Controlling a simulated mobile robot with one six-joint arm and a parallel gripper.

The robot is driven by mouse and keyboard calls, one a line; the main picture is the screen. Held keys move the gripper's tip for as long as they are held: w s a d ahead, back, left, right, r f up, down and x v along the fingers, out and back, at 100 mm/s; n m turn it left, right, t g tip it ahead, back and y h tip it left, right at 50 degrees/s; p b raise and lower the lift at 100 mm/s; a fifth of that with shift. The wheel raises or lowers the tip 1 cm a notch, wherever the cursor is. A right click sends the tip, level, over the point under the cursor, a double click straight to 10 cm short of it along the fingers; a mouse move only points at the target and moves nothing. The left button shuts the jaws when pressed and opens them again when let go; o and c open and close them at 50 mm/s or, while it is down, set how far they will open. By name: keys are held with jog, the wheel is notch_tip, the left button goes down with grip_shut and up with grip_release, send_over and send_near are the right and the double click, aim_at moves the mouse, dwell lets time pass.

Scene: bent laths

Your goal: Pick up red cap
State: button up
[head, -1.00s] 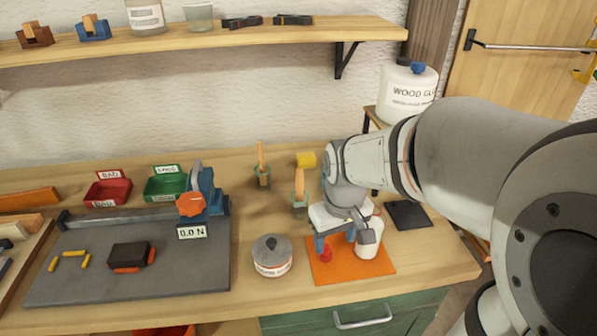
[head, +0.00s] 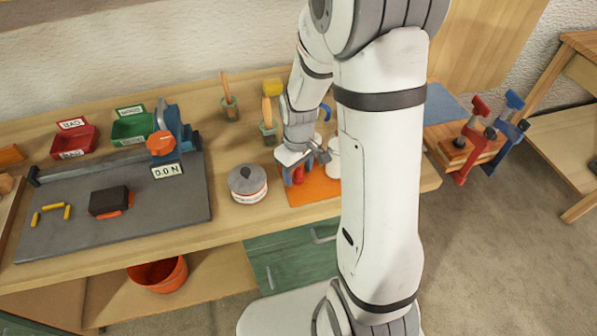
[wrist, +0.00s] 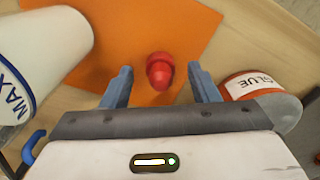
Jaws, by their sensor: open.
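The red cap (wrist: 159,72) stands on the orange mat (wrist: 185,22) in the wrist view, near the mat's edge. My gripper (wrist: 160,82) is open, with one blue finger on each side of the cap and a gap on both sides. In the head view my gripper (head: 294,178) is over the mat (head: 317,188), and the red cap (head: 298,176) shows partly between the fingers.
A white cup marked MAX (wrist: 45,50) stands left of the gripper in the wrist view. A glue tin (wrist: 262,92) sits close beside the right finger. In the head view, a grey board (head: 120,215) with a force gauge lies left.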

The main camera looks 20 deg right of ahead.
jog(key=shift+f, duration=0.5)
jog(key=c, duration=1)
